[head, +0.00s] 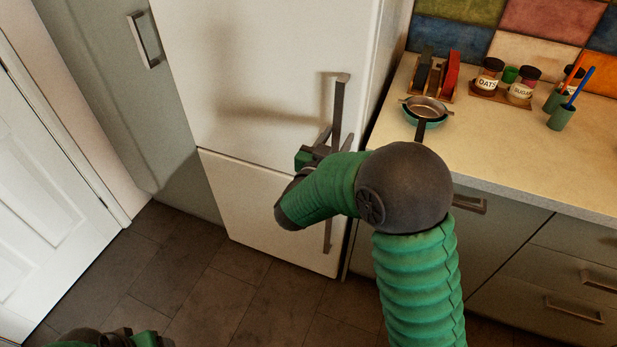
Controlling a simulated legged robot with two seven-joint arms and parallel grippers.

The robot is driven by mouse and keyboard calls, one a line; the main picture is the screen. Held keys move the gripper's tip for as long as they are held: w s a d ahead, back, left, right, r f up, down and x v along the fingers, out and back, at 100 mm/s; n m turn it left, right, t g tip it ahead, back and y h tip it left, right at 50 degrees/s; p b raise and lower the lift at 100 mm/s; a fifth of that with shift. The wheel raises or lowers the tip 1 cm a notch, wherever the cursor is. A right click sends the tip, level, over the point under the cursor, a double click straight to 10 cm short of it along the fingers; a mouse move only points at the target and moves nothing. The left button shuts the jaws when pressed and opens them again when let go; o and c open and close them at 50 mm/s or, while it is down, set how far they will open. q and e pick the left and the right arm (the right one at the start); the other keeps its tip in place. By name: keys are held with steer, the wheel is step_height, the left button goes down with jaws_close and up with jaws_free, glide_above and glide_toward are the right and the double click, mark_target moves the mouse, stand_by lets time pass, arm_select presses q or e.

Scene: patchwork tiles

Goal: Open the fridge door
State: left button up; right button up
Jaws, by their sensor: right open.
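The white fridge (250,60) stands in the middle of the head view, with a large upper door and a smaller lower door (262,205). Both doors look closed. The upper door has a dark vertical bar handle (339,100) near its right edge. My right gripper (335,139) is open at the lower end of this handle, one finger showing on each side of it. Whether the fingers touch the bar cannot be told. The lower door's handle (328,236) is partly hidden by my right arm. My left gripper (128,337) is only partly in view at the bottom left edge.
Drawers (555,270) with handles are below. A grey cabinet (105,80) and white door (45,190) are left. Tiled floor (190,265) is clear.

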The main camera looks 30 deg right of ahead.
steer(key=shift+v, duration=0.8)
arm_select(q)
steer(key=shift+s+a+r+p, duration=0.15)
steer(key=shift+a+r+p, duration=0.1)
steer(key=shift+r+p, duration=0.5)
arm_select(e)
steer(key=v, duration=1.6)
steer(key=shift+w+a, duration=0.2)
steer(key=shift+w, duration=0.05)
arm_select(q)
steer(key=shift+d+r, duration=0.1)
steer(key=shift+r, duration=0.1)
arm_select(e)
steer(key=shift+d, duration=0.15)
